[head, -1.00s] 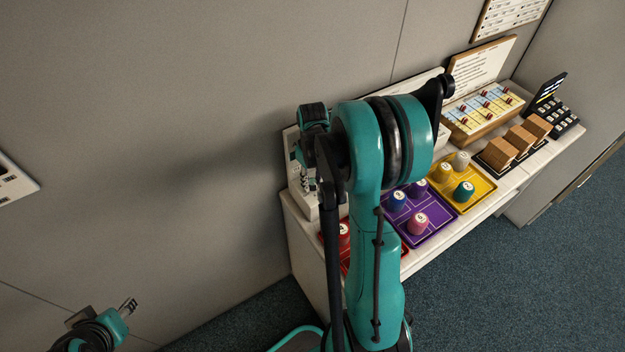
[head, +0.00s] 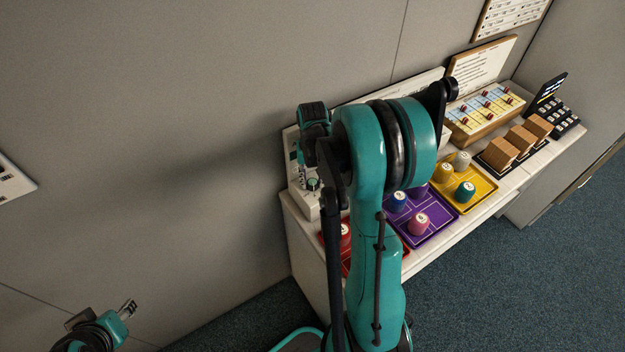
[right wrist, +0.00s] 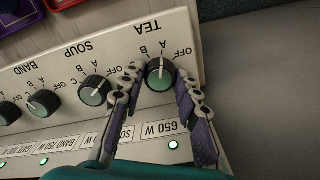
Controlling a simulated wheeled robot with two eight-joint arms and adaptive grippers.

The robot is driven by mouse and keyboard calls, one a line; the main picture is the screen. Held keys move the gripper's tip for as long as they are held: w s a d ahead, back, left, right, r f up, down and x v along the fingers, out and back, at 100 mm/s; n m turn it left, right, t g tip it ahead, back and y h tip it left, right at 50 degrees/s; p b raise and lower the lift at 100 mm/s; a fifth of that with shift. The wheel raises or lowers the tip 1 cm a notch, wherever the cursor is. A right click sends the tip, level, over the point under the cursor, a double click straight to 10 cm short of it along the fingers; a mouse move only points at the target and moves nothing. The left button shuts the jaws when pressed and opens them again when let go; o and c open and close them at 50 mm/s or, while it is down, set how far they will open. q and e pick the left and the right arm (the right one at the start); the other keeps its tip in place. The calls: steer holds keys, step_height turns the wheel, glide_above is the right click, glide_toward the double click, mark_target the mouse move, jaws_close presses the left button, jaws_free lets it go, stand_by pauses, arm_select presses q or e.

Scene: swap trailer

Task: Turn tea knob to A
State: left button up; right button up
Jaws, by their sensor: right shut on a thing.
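The tea knob (right wrist: 159,76) is a round dark knob with a green cap and a white pointer line, on a white panel (right wrist: 122,43), seen upside down in the right wrist view. Its line points about at the A mark. My right gripper (right wrist: 160,78) is shut on the knob, one finger on each side.
Beside the tea knob are the soup knob (right wrist: 95,90) and band knob (right wrist: 43,102). A 650 W label (right wrist: 160,127) and a lit green lamp (right wrist: 174,145) are close by. Purple (head: 440,228) and yellow (head: 487,185) trays with several spools stand along the shelf.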

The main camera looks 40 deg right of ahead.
mark_target(312, 182)
stand_by(0.3)
steer(key=o, duration=1.2)
steer(key=shift+c, duration=0.2)
steer(key=shift+r, duration=0.1)
step_height(312, 182, up, 12)
steer(key=s+a+f+n+t+b, duration=0.1)
steer(key=s+a+n+t, duration=0.2)
steer(key=a, duration=0.7)
steer(key=s+a+f+n+t+b, duration=0.1)
steer(key=s+a+n+t, duration=0.2)
steer(key=s+a, duration=0.4)
steer(key=a+t, duration=0.1)
steer(key=a, duration=0.2)
steer(key=shift+a+n+b, duration=0.3)
steer(key=shift+n+b, duration=0.1)
